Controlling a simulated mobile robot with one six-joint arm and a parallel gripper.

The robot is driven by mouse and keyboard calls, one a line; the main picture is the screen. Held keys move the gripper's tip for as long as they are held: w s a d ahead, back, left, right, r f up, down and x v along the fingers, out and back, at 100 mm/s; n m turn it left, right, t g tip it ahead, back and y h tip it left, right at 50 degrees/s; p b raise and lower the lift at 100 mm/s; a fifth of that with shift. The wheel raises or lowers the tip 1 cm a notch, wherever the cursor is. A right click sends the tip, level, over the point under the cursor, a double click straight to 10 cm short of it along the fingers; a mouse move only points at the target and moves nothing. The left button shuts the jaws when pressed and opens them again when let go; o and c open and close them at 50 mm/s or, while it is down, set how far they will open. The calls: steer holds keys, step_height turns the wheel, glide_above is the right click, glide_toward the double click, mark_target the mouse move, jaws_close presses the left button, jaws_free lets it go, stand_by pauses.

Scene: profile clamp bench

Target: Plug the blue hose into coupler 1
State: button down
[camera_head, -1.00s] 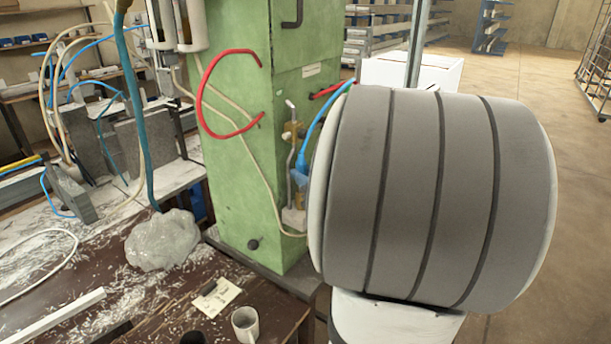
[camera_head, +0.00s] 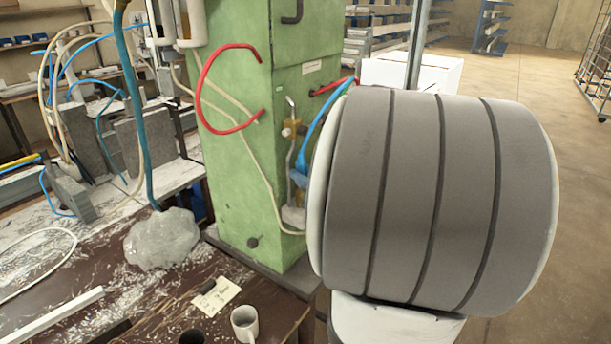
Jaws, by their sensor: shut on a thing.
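The blue hose (camera_head: 319,128) hangs in a curve beside the right face of the green machine column (camera_head: 235,170). Its upper end runs behind my grey arm link, and its thicker lower part (camera_head: 301,165) is close to a small brass fitting with a bent grey pipe (camera_head: 291,130). I cannot tell whether this fitting is coupler 1, as no number is legible. I cannot tell whether the hose end touches it. My gripper does not show; my large arm link covers the area right of the fitting.
A red hose loop (camera_head: 203,100) hangs on the column's front. A white mug (camera_head: 244,323), a card (camera_head: 218,297) and a clear lumpy bag (camera_head: 162,239) lie on the shaving-strewn bench. A white box (camera_head: 412,74) stands behind my arm. Open floor lies to the right.

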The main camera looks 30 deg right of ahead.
steer(key=shift+f+b, duration=0.7)
steer(key=shift+f, duration=0.1)
stand_by(0.6)
steer(key=c, duration=1.2)
jaws_free()
steer(key=s+b, duration=0.1)
steer(key=s, duration=0.8)
steer(key=shift+d, duration=0.35)
